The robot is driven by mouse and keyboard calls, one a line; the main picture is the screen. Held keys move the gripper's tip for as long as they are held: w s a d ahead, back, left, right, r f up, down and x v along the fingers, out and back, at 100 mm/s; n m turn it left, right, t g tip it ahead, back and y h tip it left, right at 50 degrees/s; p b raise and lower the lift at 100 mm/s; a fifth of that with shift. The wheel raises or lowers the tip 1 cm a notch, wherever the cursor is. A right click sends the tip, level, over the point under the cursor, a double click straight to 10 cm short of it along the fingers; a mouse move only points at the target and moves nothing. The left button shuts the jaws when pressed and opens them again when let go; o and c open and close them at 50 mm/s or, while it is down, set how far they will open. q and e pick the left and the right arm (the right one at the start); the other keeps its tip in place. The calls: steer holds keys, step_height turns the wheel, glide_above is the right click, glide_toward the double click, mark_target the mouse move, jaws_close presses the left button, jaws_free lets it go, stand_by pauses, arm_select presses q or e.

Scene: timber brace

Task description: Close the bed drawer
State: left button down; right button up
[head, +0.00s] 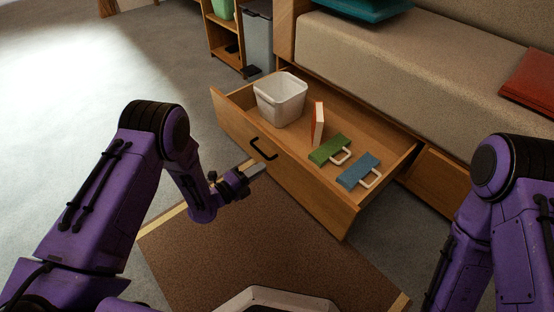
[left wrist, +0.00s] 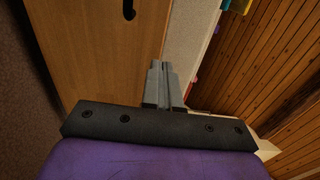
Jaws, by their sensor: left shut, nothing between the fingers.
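The bed drawer (head: 308,191) is wooden and stands pulled out from under the bed. Its front panel has a black handle (head: 263,149). Inside are a white bin (head: 281,98), an upright orange-and-white book (head: 317,123), and a green (head: 328,149) and a blue (head: 357,169) item with pale handles. My left gripper (head: 257,168) is shut and empty, close to the drawer front just below the handle; I cannot tell whether it touches. In the left wrist view its fingers (left wrist: 164,82) lie over the edge of the wooden panel (left wrist: 100,50). My right gripper is out of view; only its arm shows.
The bed (head: 400,75) with a beige mattress stands behind the drawer, with a teal cushion (head: 360,8) and a red item (head: 530,84) on it. A grey bin (head: 258,38) stands by a shelf at the back. A brown rug (head: 240,245) lies before the drawer. Floor at left is clear.

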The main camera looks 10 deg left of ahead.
mark_target(285, 152)
arm_select(q)
steer(key=b+x, duration=0.1)
steer(key=x, duration=0.1)
steer(key=b+x, duration=0.1)
steer(key=x, duration=0.2)
steer(key=shift+w+d+f, duration=0.15)
steer(key=shift+w+f, duration=0.1)
steer(key=shift+b+x, duration=0.45)
steer(key=shift+x, duration=0.45)
steer(key=shift+w+d+r, duration=0.2)
steer(key=shift+w, duration=0.05)
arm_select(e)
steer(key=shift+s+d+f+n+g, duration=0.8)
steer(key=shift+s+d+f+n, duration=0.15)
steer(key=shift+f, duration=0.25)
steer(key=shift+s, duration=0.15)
